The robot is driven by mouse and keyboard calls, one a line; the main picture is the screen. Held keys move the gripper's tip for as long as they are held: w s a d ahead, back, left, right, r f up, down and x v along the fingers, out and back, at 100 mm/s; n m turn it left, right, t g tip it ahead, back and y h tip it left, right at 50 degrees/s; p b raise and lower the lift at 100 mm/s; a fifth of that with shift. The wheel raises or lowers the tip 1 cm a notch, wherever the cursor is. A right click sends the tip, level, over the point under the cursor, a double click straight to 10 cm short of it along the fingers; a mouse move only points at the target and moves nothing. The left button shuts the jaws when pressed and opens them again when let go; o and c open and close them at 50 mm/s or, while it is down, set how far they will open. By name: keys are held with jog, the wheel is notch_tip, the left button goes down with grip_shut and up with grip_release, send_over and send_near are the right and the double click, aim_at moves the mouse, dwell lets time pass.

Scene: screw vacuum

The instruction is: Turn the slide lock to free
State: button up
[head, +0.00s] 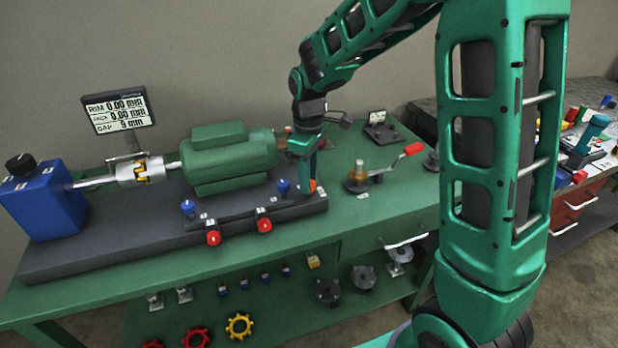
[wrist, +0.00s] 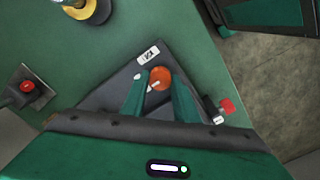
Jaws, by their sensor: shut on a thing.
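An orange round knob (wrist: 159,78), which looks to be the slide lock, sits at the right end of the dark base (head: 110,240). A pale pointer-like mark and a small white label (wrist: 148,54) are beside it; I cannot read the label. My gripper (wrist: 160,88) points down with its two green fingers on either side of the knob, shut on it. In the head view my gripper (head: 308,182) stands at the base's right end, and only a bit of the orange knob (head: 313,185) shows past the fingers.
A green motor (head: 230,160) stands on the base, left of my gripper, with a coupling (head: 140,172) and blue pump (head: 42,200) beyond. Red knobs (head: 265,225) line the front. A red-handled crank (head: 413,149) stands to the right. Green bench top (head: 400,200) is clear near it.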

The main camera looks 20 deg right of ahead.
jog(key=shift+w+d, duration=0.1)
jog(key=shift+d, duration=0.05)
jog(key=o, duration=1.1)
jog(key=shift+c, duration=0.2)
jog(key=shift+r, duration=0.1)
notch_tip(320, 180, up, 11)
jog(key=shift+f, duration=0.2)
